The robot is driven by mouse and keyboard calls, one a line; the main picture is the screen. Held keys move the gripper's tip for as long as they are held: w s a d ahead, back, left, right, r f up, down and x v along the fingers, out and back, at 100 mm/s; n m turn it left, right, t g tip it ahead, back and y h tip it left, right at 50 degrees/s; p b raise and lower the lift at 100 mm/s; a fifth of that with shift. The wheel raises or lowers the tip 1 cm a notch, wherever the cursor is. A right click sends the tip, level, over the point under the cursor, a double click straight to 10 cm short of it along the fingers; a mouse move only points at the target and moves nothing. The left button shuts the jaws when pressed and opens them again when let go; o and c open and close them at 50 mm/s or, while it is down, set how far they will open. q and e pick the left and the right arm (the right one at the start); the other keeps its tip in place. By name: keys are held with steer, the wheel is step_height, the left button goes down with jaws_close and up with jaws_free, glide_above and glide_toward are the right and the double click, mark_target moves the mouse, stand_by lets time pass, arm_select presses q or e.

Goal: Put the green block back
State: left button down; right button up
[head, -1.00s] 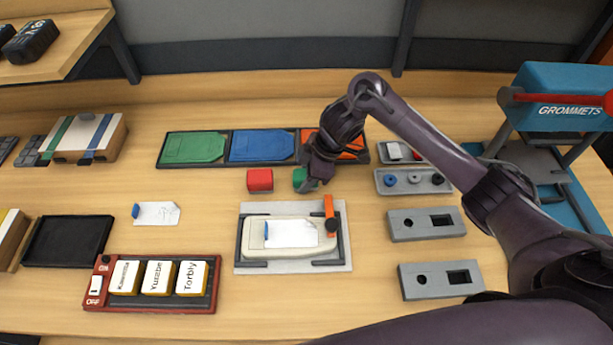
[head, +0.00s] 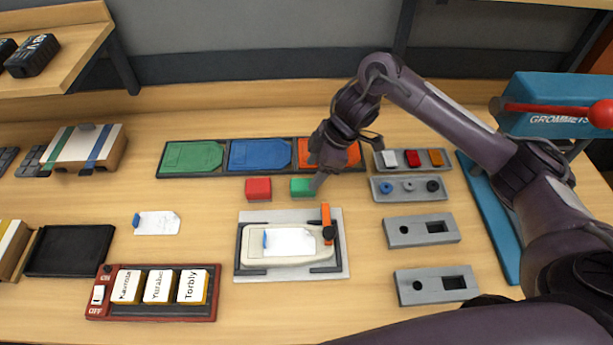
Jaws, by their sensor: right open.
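The green block (head: 301,187) sits on the wooden table, just right of a red block (head: 258,189) and in front of the coloured trays. My right gripper (head: 318,176) is open, above and slightly right of the green block, and one finger hides a little of its right side. I cannot tell whether that finger touches it. My left gripper is out of the picture.
Behind the blocks lie a green tray (head: 193,157), a blue tray (head: 259,154) and an orange tray (head: 344,154). A grey fixture (head: 291,276) stands in front. Grey plates with small parts lie right, beside a blue GROMMETS press (head: 556,104).

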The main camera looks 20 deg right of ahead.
steer(key=v, duration=0.4)
steer(key=shift+s+d+r, duration=0.1)
steer(key=shift+d+r, duration=0.05)
steer(key=shift+r, duration=0.25)
